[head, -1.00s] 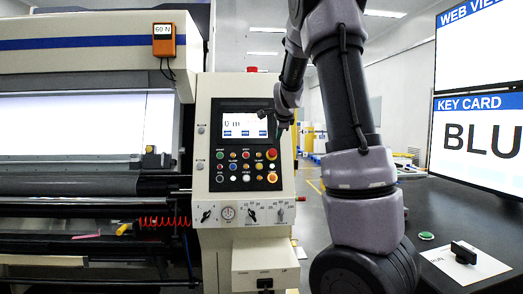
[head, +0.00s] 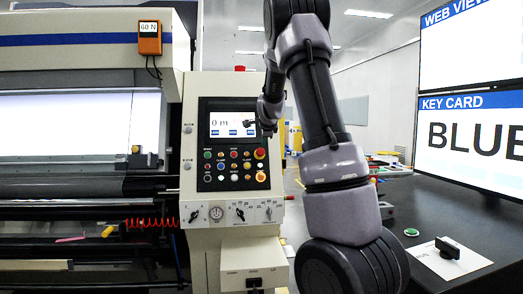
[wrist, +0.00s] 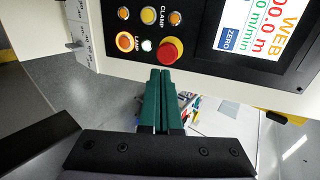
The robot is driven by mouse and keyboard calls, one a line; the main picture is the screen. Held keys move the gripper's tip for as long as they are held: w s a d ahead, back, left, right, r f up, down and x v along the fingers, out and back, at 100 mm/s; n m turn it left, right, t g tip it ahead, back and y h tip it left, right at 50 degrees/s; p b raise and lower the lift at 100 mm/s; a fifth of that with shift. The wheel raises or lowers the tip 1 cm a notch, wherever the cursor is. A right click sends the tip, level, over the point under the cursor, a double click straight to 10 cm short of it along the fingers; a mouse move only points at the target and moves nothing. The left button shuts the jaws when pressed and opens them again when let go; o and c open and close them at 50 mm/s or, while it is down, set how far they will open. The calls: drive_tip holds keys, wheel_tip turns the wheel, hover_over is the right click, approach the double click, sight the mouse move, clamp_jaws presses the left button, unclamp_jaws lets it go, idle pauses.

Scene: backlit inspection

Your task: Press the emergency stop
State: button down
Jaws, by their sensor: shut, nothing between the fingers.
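The emergency stop (head: 260,153) is a red mushroom button on a yellow base, at the right of the black control panel (head: 234,188), just below its screen. In the wrist view the emergency stop (wrist: 171,49) stands out from the panel beside smaller orange and white buttons. My gripper (wrist: 160,71) is shut and empty, its green fingers side by side. Their tips appear just below the red cap in the wrist view; I cannot tell whether they touch it. In the head view my gripper is small and mostly hidden by my wrist, near the screen's right edge.
The cream machine (head: 75,45) with rollers fills the left. A dark desk (head: 480,225) at the right holds a green button (head: 411,232) and a black knob on a white card (head: 448,250). A key card screen (head: 470,135) reads BLUE. Smaller buttons crowd the emergency stop.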

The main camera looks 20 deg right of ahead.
sight(261, 152)
drive_tip(key=x, duration=0.7)
drive_tip(key=shift+w+r, duration=0.25)
drive_tip(key=shift+r, duration=0.05)
drive_tip(key=shift+w+d+f, duration=0.15)
drive_tip(key=shift+w, duration=0.25)
